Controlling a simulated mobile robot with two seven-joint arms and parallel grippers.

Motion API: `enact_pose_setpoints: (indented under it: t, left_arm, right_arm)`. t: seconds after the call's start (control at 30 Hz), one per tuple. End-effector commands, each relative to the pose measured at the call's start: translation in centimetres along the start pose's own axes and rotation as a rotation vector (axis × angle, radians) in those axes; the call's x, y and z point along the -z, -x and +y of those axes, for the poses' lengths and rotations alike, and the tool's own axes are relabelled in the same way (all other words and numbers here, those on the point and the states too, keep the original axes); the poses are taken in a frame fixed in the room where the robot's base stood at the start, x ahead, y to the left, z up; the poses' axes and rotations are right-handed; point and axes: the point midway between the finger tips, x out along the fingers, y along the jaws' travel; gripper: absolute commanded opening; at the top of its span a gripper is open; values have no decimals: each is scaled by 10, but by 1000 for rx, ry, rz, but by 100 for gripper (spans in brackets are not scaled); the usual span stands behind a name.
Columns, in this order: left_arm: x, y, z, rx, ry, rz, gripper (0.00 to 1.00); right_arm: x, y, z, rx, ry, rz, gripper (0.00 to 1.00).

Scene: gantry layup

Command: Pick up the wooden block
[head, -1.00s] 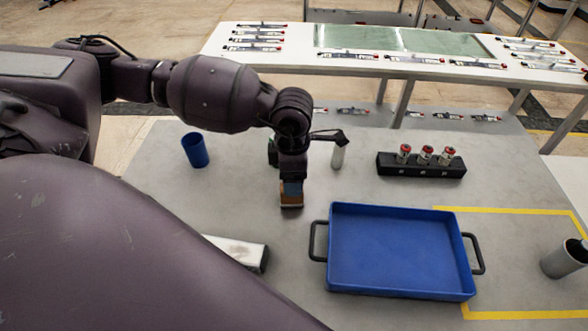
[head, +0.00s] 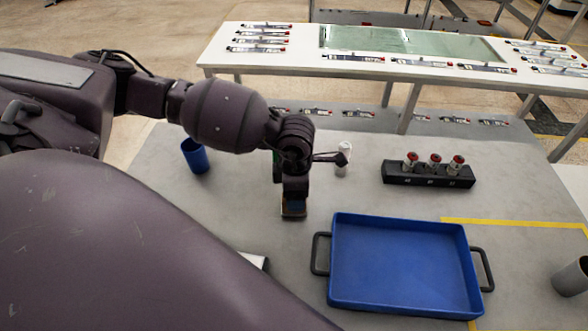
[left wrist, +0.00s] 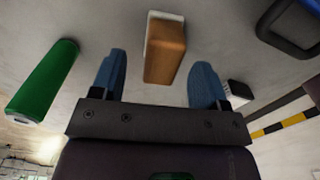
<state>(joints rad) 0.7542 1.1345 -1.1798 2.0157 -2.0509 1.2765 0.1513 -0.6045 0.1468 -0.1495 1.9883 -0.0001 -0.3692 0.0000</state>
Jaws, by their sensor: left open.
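The wooden block (left wrist: 165,50) is brown with a paler end. In the left wrist view it lies between and a little beyond the two blue fingertips of my left gripper (left wrist: 158,75), with a gap on each side. My left gripper is open and points down at the table. I cannot tell its exact height above the block. My right gripper is not in view.
A green cylinder (left wrist: 43,80) stands close to the left gripper. A blue tray (head: 400,263) is to the right. A blue cup (head: 196,156), a white bottle (head: 343,160), a black rack (head: 428,175) and a grey cup (head: 572,277) also stand on the grey table (head: 240,200).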

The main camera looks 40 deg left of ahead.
Motion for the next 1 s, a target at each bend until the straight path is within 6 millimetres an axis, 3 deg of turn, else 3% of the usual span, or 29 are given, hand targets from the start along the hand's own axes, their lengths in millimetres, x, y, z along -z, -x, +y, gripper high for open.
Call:
enact_pose_setpoints:
  t: [0.3,0.57,0.9,1.0]
  left_arm:
    - [4,-41,-3,2,1,2,68]
    - [4,-44,-3,1,0,0,68]
    - [4,-44,-3,1,0,0,18]
    - [3,-44,-3,1,0,0,17]
  right_arm:
    - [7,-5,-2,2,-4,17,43]
    - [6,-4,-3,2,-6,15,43]
    - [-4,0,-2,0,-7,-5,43]
    - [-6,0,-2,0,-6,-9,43]
